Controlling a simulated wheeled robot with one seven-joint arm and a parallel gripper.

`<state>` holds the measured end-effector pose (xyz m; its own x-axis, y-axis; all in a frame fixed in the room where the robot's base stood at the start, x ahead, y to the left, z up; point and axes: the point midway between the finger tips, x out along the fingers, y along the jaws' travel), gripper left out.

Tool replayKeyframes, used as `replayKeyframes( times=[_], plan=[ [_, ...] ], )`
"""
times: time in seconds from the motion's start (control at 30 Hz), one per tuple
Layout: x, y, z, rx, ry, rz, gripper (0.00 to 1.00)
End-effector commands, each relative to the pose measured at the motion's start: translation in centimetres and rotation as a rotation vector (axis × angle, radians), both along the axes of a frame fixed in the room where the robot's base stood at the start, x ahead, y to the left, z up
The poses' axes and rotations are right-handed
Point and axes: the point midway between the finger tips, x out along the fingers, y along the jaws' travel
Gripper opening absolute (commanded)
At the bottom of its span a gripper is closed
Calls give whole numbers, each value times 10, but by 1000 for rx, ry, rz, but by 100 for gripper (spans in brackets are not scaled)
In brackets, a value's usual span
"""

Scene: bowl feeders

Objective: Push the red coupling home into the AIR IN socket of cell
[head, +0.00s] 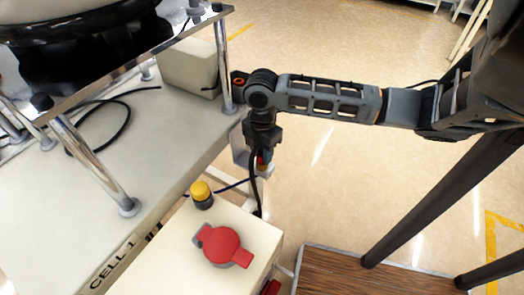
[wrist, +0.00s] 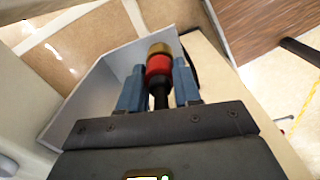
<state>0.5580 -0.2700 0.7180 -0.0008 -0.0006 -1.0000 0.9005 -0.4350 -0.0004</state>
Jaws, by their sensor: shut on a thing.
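My gripper (head: 262,158) hangs fingers-down beside the bench corner, beyond the cream control box. In the wrist view its two blue fingers (wrist: 158,85) are shut on the red coupling (wrist: 159,66). The coupling has a red collar, a brass-coloured tip pointing away from the gripper and a black stem between the fingers. In the head view only a small bit of red (head: 260,160) shows under the gripper. A black hose runs down beside the gripper. I cannot make out the AIR IN socket or its label, nor whether the tip touches anything.
A grey plate (wrist: 95,88) stands close left of the fingers. The cream box (head: 150,268) carries a yellow knob (head: 202,195) and a red rotary switch (head: 222,246). A bench marked CELL 1 (head: 115,262) holds a chrome-legged feeder. Open floor lies right of the gripper.

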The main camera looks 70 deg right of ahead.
Motion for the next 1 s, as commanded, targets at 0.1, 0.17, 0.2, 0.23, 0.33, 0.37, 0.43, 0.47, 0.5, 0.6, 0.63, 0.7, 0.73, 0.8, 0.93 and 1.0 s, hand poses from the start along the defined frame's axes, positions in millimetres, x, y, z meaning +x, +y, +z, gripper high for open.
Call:
replayKeyframes(
  times=[0.1, 0.17, 0.2, 0.23, 0.33, 0.37, 0.43, 0.47, 0.5, 0.6, 0.63, 0.7, 0.73, 0.8, 0.93, 1.0],
  plan=[
    [0, 0, -3, 0, 1, 0, 0],
    [0, 0, -2, 0, 1, 0, 0],
    [0, 0, -2, 0, 1, 0, 0],
    [0, 0, -2, 0, 1, 0, 0],
    [0, 0, -2, 0, 1, 0, 34],
    [0, 0, -2, 0, 1, 0, 37],
    [0, 0, -2, 0, 1, 0, 43],
    [0, 0, -2, 0, 1, 0, 46],
    [0, 0, -2, 0, 1, 0, 50],
    [0, 0, -2, 0, 1, 0, 60],
    [0, 0, -2, 0, 1, 0, 63],
    [0, 0, -2, 0, 1, 0, 63],
    [0, 0, -2, 0, 1, 0, 63],
    [0, 0, -2, 0, 0, 0, 63],
    [0, 0, -2, 0, 1, 0, 73],
    [0, 0, -2, 0, 1, 0, 73]
  ],
)
